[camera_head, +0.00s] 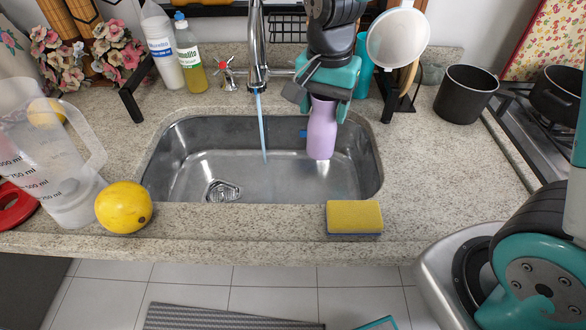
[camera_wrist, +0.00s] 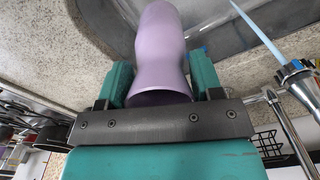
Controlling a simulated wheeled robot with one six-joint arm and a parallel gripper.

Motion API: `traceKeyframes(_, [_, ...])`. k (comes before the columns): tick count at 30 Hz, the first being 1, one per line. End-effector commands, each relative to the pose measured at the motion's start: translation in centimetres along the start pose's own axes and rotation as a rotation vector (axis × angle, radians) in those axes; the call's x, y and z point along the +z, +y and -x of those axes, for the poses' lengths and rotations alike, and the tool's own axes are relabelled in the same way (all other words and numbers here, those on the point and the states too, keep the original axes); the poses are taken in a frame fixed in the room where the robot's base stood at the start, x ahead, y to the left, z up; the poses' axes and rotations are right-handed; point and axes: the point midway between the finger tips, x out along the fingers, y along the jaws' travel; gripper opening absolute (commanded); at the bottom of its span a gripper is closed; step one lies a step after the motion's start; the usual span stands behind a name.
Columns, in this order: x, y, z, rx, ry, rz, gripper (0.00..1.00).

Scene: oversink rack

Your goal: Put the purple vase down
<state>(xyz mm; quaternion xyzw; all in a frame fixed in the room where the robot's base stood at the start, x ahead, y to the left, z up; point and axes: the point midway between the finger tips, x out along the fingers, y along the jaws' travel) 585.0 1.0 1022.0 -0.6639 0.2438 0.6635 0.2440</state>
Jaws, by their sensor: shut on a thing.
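The purple vase (camera_head: 321,134) hangs upright from my gripper (camera_head: 325,100), over the right part of the steel sink (camera_head: 270,180). My gripper is shut on the vase near its top. In the wrist view the vase (camera_wrist: 160,50) sits between the two teal fingers (camera_wrist: 160,88), with its open mouth toward the gripper. From the head view I cannot tell whether the vase's base touches the sink floor.
Water runs from the tap (camera_head: 257,50) left of the vase. A yellow sponge (camera_head: 354,217) lies on the front counter edge. A lemon (camera_head: 123,207) and clear jug (camera_head: 50,160) stand left. A black pot (camera_head: 465,94) stands right. The right counter is mostly clear.

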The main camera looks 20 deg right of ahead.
Motion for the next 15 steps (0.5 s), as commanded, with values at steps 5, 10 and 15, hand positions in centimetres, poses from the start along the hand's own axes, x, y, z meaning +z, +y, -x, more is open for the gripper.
traceKeyframes(5, [0.0,0.2,-5.3,0.007,-0.005,-0.002,0.24])
traceKeyframes(10, [0.0,0.2,-9.9,0.007,-0.004,-0.002,0.24])
traceKeyframes(15, [-0.1,0.1,-12.7,0.002,-0.001,-0.002,0.24])
